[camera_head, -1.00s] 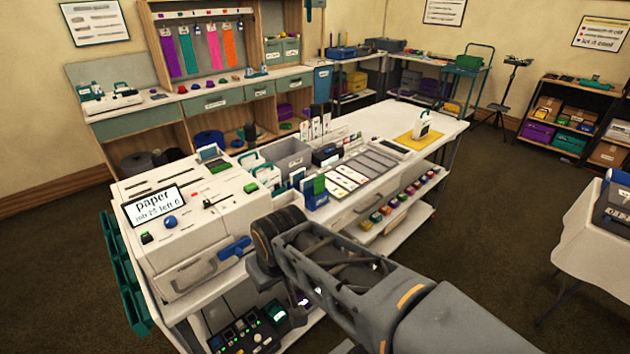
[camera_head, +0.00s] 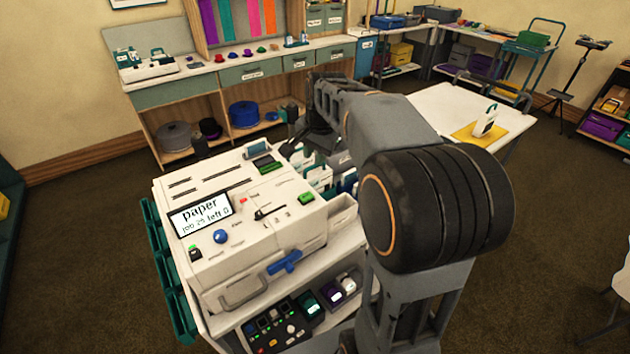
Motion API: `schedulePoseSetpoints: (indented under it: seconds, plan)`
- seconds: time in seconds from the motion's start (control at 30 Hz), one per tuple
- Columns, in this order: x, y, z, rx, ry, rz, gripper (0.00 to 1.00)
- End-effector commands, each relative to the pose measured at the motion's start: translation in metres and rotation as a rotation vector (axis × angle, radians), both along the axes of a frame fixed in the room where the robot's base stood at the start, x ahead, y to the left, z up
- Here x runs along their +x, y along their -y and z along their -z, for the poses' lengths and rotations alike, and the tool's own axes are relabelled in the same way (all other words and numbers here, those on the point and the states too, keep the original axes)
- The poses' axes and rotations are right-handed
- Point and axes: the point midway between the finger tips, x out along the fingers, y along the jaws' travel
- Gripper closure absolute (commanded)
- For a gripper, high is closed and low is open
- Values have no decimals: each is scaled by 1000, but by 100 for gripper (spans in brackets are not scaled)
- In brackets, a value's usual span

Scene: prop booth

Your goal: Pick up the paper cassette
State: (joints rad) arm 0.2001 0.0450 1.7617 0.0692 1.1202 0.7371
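No label marks the paper cassette. White holders with green tops (camera_head: 318,178) stand just behind the printer's right side, partly hidden by my arm. A white block with a green-and-white handle (camera_head: 486,121) stands on a yellow mat at the right end of the bench. I cannot tell which is the cassette. The white printer (camera_head: 240,225) has a screen (camera_head: 201,213) reading "paper", with a smaller line ending "left 0". My gripper (camera_head: 296,150) is small and dark, near the holders behind the printer. Its fingers are too unclear to show open or shut.
Green trays (camera_head: 170,270) hang on the printer stand's left side. A control box (camera_head: 280,325) sits on the shelf below. A back counter (camera_head: 230,75) with drawers runs along the wall. Open floor lies left and right.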

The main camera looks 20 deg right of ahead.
Motion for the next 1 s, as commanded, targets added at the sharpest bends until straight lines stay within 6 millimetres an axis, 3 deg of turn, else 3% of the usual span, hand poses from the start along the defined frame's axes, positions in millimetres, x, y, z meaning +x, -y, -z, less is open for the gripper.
schedulePoseSetpoints:
  seconds: [0.1, 0.3, 0.7, 1.0]
  plan:
    - [34, 25, -8, 50, -22, 186, 75]
    - [61, 51, -6, 95, -41, 371, 75]
    - [78, 54, 57, 107, -46, 412, 75]
    - [82, 52, 77, 106, -43, 410, 75]
